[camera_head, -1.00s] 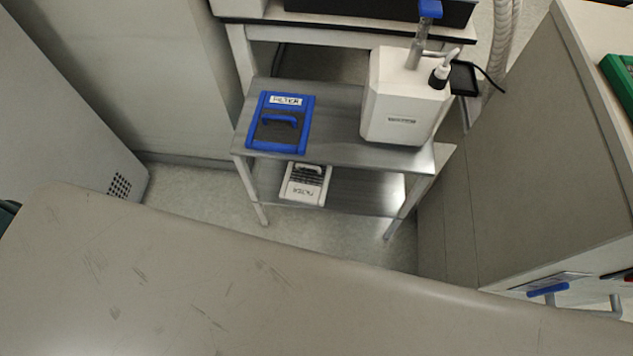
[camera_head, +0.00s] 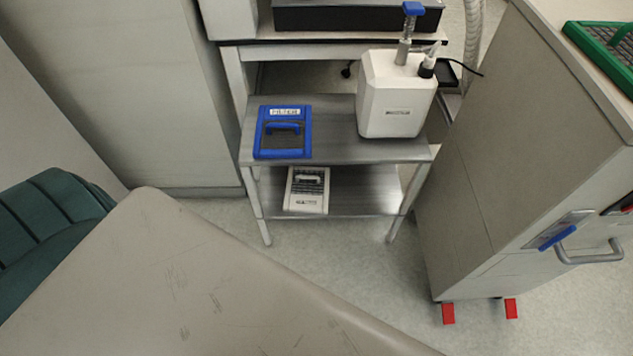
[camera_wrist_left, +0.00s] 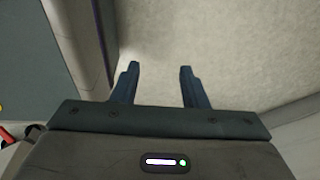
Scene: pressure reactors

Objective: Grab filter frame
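A blue filter frame (camera_head: 283,152) with a dark panel, a blue handle and a FILTER label lies on the top shelf of a metal cart, at its left. A white filter frame (camera_head: 308,205) with a pale handle and dark slats is on the lower shelf. In the left wrist view my left gripper (camera_wrist_left: 157,75) has its two fingers apart, with nothing between them but floor behind. Neither gripper shows in the head view. My right gripper is not in any view.
A white device (camera_head: 396,98) with a blue-topped valve stands on the right of the cart's top shelf (camera_head: 335,135). A cabinet (camera_head: 490,165) with a handle stands at right, with a green tray (camera_head: 600,50) on top. Floor (camera_head: 350,250) is clear before the cart.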

